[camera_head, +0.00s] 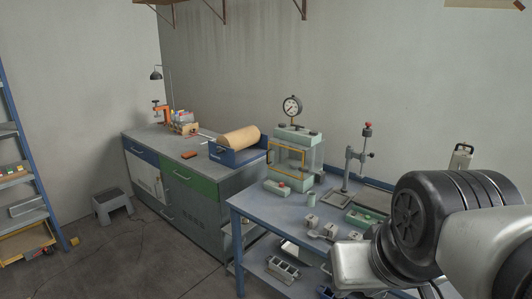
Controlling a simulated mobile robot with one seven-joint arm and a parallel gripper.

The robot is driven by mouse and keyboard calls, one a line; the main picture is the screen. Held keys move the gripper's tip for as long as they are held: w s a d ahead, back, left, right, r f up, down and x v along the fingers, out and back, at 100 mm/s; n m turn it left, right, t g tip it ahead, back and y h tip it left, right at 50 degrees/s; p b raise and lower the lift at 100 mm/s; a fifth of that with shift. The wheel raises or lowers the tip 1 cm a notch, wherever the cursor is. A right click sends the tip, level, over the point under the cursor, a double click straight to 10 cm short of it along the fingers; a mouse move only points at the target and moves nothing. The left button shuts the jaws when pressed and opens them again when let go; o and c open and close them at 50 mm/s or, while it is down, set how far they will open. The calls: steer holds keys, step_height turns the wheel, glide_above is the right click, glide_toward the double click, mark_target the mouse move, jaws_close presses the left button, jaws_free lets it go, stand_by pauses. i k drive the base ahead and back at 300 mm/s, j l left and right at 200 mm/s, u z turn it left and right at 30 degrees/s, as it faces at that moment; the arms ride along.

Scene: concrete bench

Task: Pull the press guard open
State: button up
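The press (296,133) is a pale green machine with a round dial gauge on top, standing at the back left of the blue bench. Its guard (288,146) is a yellow-orange frame with a see-through pane. The guard stands upright across the press front and looks shut, though a small gap cannot be ruled out at this size. My arm fills the lower right of the view, to the right of the press and apart from it. The fingers of my gripper do not show. No contact with the guard is visible.
The blue bench (252,208) also holds a green box with a red button (281,187), grey metal blocks (312,222), a green tray (362,217) and a small hand press (350,170). A grey workbench (209,190) adjoins at left. A step stool (112,204) stands on open floor.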

mark_target(283, 161)
steer(key=i+j+z, duration=0.1)
steer(key=i+j, duration=0.25)
steer(key=i+j+z, duration=0.15)
steer(key=i+j, duration=0.25)
steer(key=i+j+z, duration=0.1)
steer(key=i+j, duration=0.2)
steer(key=i+j+z, duration=0.1)
steer(key=i+j, duration=0.25)
steer(key=j, duration=0.2)
steer(key=i+j+z, duration=0.15)
steer(key=i+j, duration=0.15)
steer(key=j, duration=0.15)
steer(key=i+j+z, duration=0.1)
steer(key=i+j, duration=0.15)
steer(key=j, duration=0.25)
steer(key=i+j+z, duration=0.1)
steer(key=i+j, duration=0.2)
steer(key=j, duration=0.25)
steer(key=i+j+z, duration=0.15)
steer(key=j, duration=0.4)
steer(key=i, duration=0.05)
